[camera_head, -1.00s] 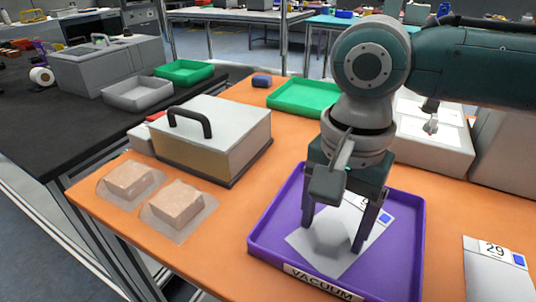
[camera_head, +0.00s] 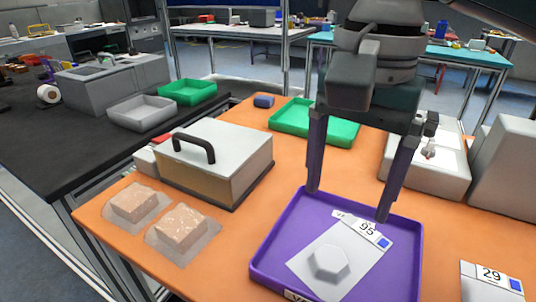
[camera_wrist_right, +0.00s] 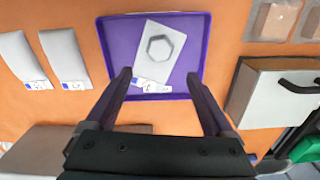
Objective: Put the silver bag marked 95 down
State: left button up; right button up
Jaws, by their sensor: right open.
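The silver bag marked 95 (camera_head: 345,258) lies flat in the purple tray (camera_head: 281,236), its label end toward the back right and a hexagonal bulge toward the front. It also shows in the right wrist view (camera_wrist_right: 146,62), inside the tray (camera_wrist_right: 115,34). My right gripper (camera_head: 348,204) is open and empty above the back part of the tray, its fingers wide apart and clear of the bag. In the right wrist view the open fingers (camera_wrist_right: 158,72) point toward the bag's label end. My left gripper is not in view.
A silver bag marked 29 (camera_head: 490,283) lies right of the tray. Two packaged tan blocks (camera_head: 136,203) and a handled box (camera_head: 213,168) stand on the left. A green tray (camera_head: 290,116) is at the back, with a white machine (camera_head: 455,165) at the right.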

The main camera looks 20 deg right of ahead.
jog(key=s+a+f+n, duration=0.1)
jog(key=a, duration=0.1)
jog(key=s+a+f+n+y, duration=0.1)
jog(key=n, duration=0.1)
jog(key=s+a+f+n, duration=0.1)
jog(key=a+n, duration=0.1)
jog(key=shift+s+a+f+t+y, duration=0.25)
jog(key=shift+a+t+y, duration=0.05)
jog(key=shift+a+t, duration=0.1)
jog(key=s+a+n, duration=0.1)
jog(key=s+a+f+n+t+y, duration=0.1)
jog(key=s+f+n, duration=0.1)
jog(key=n, duration=0.1)
jog(key=shift+s+a+f, duration=0.15)
jog(key=shift+s+a, duration=0.15)
jog(key=shift+a, duration=0.1)
jog(key=s+d+n, duration=0.1)
jog(key=s+d+f+n+t, duration=0.1)
jog(key=s, duration=0.1)
jog(key=shift+s+d+f+t, duration=0.1)
jog(key=shift+s+d+t, duration=0.05)
jog(key=shift+s+t, duration=0.15)
jog(key=s+d, duration=0.1)
jog(key=d, duration=0.1)
jog(key=s+d+n+h, duration=0.1)
jog(key=s+d, duration=0.1)
jog(key=s+d+n+h, duration=0.1)
jog(key=d, duration=0.1)
jog(key=shift+s+f, duration=0.25)
jog(key=shift+f, duration=0.05)
